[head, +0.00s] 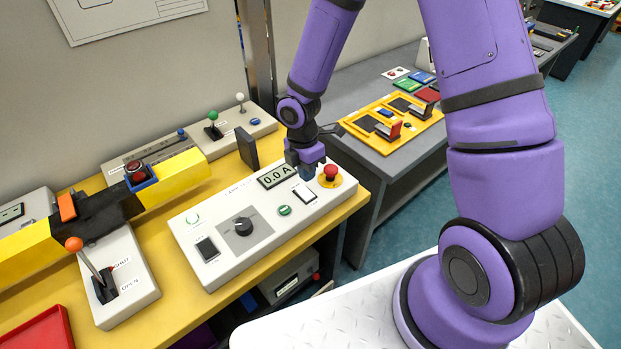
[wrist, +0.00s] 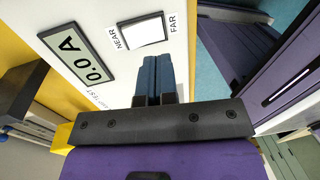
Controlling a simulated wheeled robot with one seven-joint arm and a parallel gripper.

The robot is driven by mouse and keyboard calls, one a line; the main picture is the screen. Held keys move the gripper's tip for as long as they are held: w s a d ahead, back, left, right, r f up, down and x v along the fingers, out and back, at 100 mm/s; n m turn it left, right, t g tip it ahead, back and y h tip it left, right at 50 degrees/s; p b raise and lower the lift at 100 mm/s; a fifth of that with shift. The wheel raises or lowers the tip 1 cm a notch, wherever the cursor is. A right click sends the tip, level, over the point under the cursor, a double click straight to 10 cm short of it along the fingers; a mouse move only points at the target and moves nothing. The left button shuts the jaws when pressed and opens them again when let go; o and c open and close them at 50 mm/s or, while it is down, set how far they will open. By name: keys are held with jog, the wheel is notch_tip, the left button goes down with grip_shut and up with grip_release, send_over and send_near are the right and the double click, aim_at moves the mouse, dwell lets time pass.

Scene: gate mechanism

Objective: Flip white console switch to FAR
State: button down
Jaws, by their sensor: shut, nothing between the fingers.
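The white console switch (head: 305,194) is a white rocker in a dark frame on the top of the white console (head: 215,270). In the wrist view the switch (wrist: 141,30) sits between the labels NEAR on the left and FAR (wrist: 172,24) on the right. My gripper (head: 308,174) is shut and empty, its blue fingertips pointing down at the console, behind the switch in the head view. In the wrist view the closed fingers (wrist: 156,68) end just below the switch's lower edge, toward its FAR side. I cannot tell whether they touch the panel. The rocker's tilt is not clear.
A display reading 0.0 A (head: 276,176) is left of the switch and a red mushroom button (head: 330,173) is right of it. A green button (head: 285,210) and black knob (head: 242,226) share the panel. A dark upright plate (head: 248,147) stands behind the console.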

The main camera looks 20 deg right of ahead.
notch_tip(320, 180, up, 8)
jog(key=s, duration=0.1)
jog(key=shift+d+r, duration=0.15)
dwell(0.5)
jog(key=s+d+r+m+t+h, duration=0.1)
jog(key=s+d+r+m+t, duration=0.15)
jog(key=r+m, duration=0.45)
jog(key=s+d+r+m+t, duration=0.1)
jog(key=s+d+r+m, duration=0.3)
jog(key=r, duration=0.7)
jog(key=s+d+r+m+t+y, duration=0.1)
jog(key=s+d+r+m+t, duration=0.1)
jog(key=s+r+m, duration=0.8)
jog(key=s+t, duration=0.1)
jog(key=s, duration=0.2)
jog(key=shift+s+d+r+m, duration=0.3)
jog(key=shift+s+d+r, duration=0.05)
jog(key=shift+d, duration=0.05)
